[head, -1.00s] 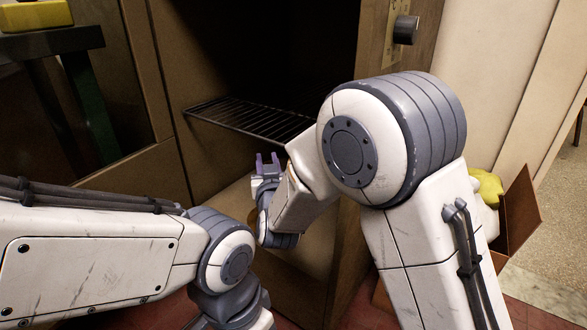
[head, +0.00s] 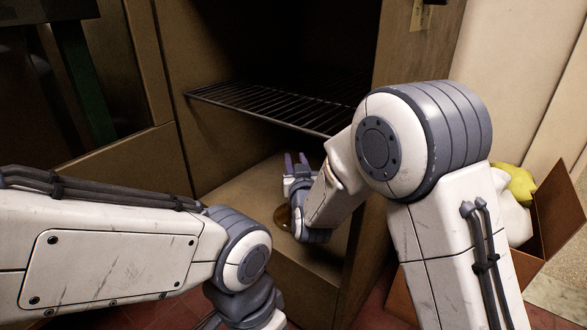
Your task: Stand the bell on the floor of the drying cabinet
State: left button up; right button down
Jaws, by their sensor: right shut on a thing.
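The drying cabinet (head: 240,205) stands open ahead, with a wire shelf (head: 270,100) across it and a bare tan floor below. My right gripper (head: 296,162) is inside the cabinet, below the shelf and over the floor. It is shut on the bell (head: 283,215), of which only a small brass sliver shows at the left of my right wrist. The wrist hides the rest, so I cannot tell whether the bell touches the floor or how upright it is. My left arm crosses the lower left, and its gripper is out of view.
The shelf's front edge runs just above my right gripper. The cabinet's right side wall (head: 405,60) is close to my right arm. An open cardboard box (head: 550,225) with yellow and white items stands at the right. The left part of the cabinet floor is clear.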

jog(key=shift+a+f, duration=0.1)
jog(key=shift+f, duration=0.05)
jog(key=c, duration=0.6)
grip_release()
jog(key=shift+r, duration=0.2)
